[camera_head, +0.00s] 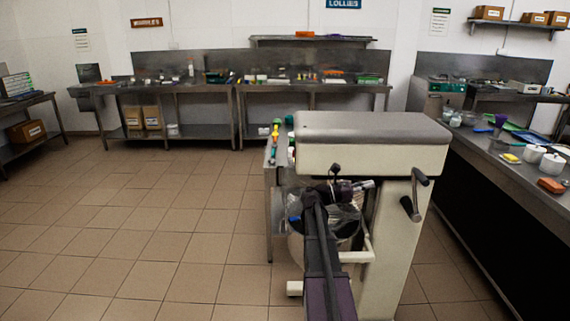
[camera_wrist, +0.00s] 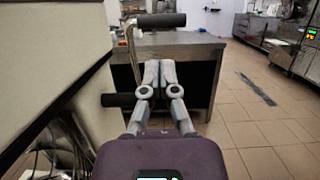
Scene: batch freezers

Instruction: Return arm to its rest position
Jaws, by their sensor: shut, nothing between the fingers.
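My gripper (camera_wrist: 159,68) shows in the wrist view with its two grey fingers together and nothing between them. It points toward a steel table (camera_wrist: 185,42), beside a cream machine wall (camera_wrist: 45,60) on the left. A black bar handle (camera_wrist: 160,20) lies above the fingertips in the picture, and a second dark handle (camera_wrist: 118,99) is left of the fingers. I cannot tell whether the fingers touch either. In the head view my dark arm reaches up from the bottom, in front of the cream machine (camera_head: 375,155), and hides part of a bowl there.
A crank handle (camera_head: 410,205) sticks out on the machine's right side. A cluttered steel counter (camera_head: 500,165) runs along the right. Steel benches (camera_head: 215,88) stand at the back wall. The tiled floor (camera_head: 150,235) on the left is clear.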

